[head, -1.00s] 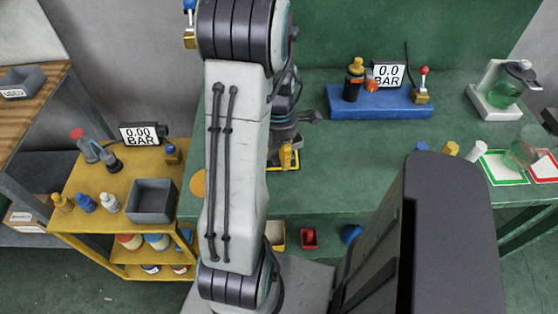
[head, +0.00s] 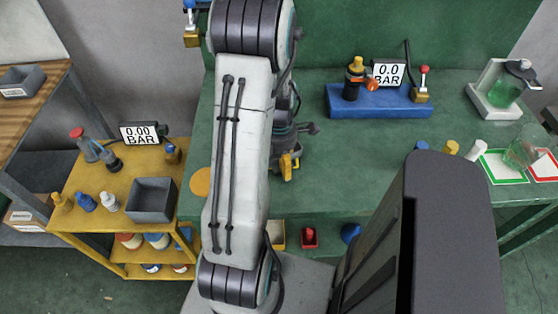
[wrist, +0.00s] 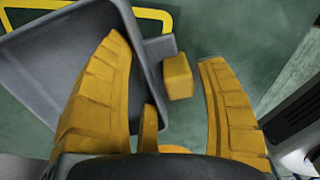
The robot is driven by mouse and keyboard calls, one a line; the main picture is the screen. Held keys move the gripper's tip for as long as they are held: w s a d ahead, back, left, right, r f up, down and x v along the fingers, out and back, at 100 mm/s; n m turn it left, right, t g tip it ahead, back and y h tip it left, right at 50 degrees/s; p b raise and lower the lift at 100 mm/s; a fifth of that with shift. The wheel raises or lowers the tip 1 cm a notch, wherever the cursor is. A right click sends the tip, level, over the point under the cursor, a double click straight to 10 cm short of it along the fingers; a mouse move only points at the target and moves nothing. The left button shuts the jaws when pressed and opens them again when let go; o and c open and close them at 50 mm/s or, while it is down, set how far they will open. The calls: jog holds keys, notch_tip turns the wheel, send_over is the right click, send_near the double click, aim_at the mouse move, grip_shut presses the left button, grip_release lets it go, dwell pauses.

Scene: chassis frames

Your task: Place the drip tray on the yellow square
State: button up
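The grey drip tray (wrist: 50,65) fills the left of the wrist view, tilted across the picture. It has a yellow block (wrist: 178,76) at its right side. A yellow outline (wrist: 152,14), the yellow square, shows at the top left; the tray hides part of it. My gripper (wrist: 160,75) is open, with its yellow fingers wide apart. The left finger overlaps the tray and the right one is outside it. The block lies between them, with a visible gap to the right finger. In the head view my gripper (head: 288,164) is over the green bench; my arm hides the tray.
A blue base (head: 380,103) with a gauge and valves stands at the bench's back. A glass jug (head: 520,152) stands by green and red outlined cards at right. A yellow cart (head: 85,180) holds a grey bin (head: 151,188). Bare bench lies right of my gripper.

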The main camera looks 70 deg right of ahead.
jog(key=shift+o, duration=0.6)
